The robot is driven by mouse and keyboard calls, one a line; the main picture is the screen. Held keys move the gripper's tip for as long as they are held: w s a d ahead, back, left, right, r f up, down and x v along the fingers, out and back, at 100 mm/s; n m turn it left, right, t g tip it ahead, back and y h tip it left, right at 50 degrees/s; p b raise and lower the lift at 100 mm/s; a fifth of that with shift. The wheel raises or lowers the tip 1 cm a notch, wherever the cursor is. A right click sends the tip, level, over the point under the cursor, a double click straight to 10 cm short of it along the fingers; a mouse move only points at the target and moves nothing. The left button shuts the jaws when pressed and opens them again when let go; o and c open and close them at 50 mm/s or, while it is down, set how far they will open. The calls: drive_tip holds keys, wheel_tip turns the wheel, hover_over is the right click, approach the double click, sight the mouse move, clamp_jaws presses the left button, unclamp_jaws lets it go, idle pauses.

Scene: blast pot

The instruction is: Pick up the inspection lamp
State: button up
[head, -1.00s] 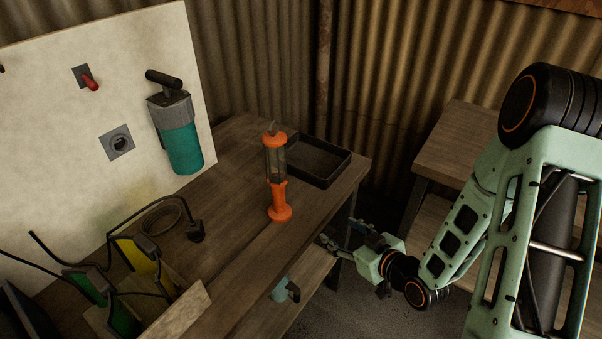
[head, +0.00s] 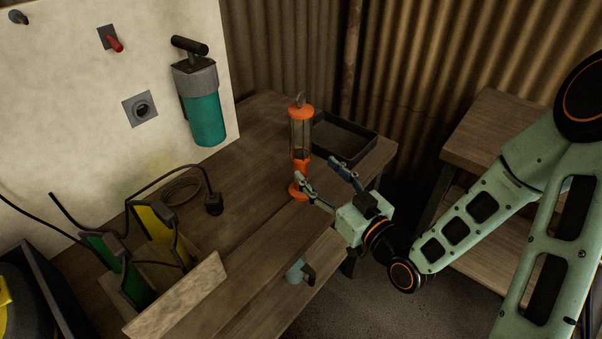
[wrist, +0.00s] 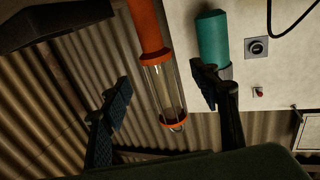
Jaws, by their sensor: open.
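The inspection lamp (head: 300,130) stands upright on the wooden bench (head: 262,215), with an orange base, orange handle, clear tube and a hook on top. My gripper (head: 320,176) is open at the lamp's right front, at about handle height. In the head view its near finger overlaps the lower handle and base. In the wrist view the lamp (wrist: 162,85) appears upside down between the two open fingers, its tube and hook end in sight. I cannot tell whether a finger touches it.
A black tray (head: 345,137) sits right behind the lamp. A teal canister (head: 205,115) is on the white panel (head: 60,80). A plug (head: 213,204) with cable and a holder with green and yellow pieces (head: 152,235) lie left. A mug (head: 298,271) is below the bench top.

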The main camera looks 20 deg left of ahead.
sight(307, 158)
drive_tip(key=shift+w+a+f+b, duration=0.1)
drive_tip(key=shift+a+f+b, duration=0.15)
drive_tip(key=shift+b, duration=0.6)
drive_tip(key=shift+w+a+r, duration=0.3)
drive_tip(key=shift+w+a, duration=0.3)
drive_tip(key=shift+a, duration=0.2)
drive_tip(key=shift+w+d+p+x, duration=0.15)
drive_tip(key=shift+p+x, duration=0.2)
drive_tip(key=shift+x, duration=1.2)
drive_tip(key=shift+w+d+p+x, duration=0.15)
drive_tip(key=shift+p+x, duration=0.2)
drive_tip(key=shift+x, duration=1.25)
drive_tip(key=shift+f, duration=0.1)
clamp_jaws()
